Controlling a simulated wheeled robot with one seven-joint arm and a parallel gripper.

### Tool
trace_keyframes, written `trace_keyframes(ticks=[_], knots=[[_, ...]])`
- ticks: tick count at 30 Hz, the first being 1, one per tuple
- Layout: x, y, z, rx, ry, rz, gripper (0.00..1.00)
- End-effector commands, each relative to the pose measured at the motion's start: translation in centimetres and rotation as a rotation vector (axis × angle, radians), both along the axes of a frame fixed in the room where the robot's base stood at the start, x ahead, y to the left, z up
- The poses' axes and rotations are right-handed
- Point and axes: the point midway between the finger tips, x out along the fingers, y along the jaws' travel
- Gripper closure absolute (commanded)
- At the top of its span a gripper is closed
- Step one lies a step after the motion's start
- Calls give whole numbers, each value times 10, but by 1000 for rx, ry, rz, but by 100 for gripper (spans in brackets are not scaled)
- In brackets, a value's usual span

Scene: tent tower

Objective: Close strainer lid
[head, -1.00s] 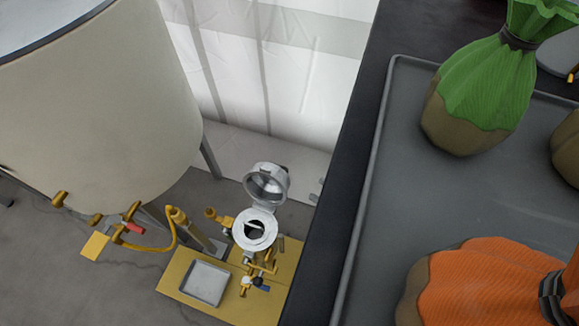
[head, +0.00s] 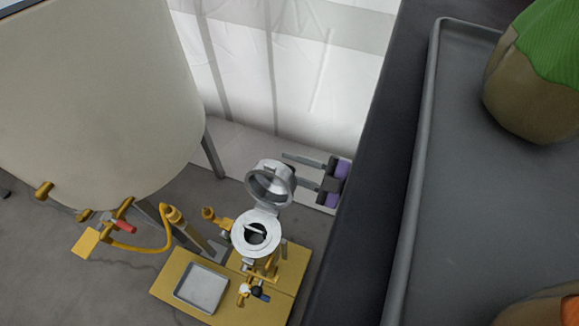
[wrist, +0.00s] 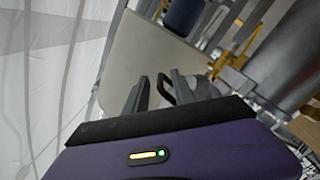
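The strainer (head: 256,236) is a round metal housing with a pale ring-shaped rim, standing on the yellow base in the head view. Its round metal lid (head: 270,184) stands raised, tilted up on the far side of the opening. My gripper (head: 291,168) is just right of the lid, its two grey fingers apart and pointing left, with nothing seen between them. In the wrist view my gripper (wrist: 159,77) also shows its fingers apart. A dark curved piece shows near the right finger there; I cannot tell whether it belongs to the lid or whether they touch.
A large beige tank (head: 95,110) stands at the left. A yellow base (head: 222,311) carries a grey square tray (head: 201,287). A dark counter (head: 362,210) with a grey tray (head: 440,230) and wrapped sacks fills the right. White sheeting hangs behind.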

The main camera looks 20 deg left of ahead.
Motion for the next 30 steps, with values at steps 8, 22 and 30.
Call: trace_keyframes(ticks=[8, 22, 30], knots=[[-1, 6, 0, 0, 0, 0, 69], [1, 5, 2, 2, -2, -2, 100], [2, 5, 3, 4, -3, -5, 100]])
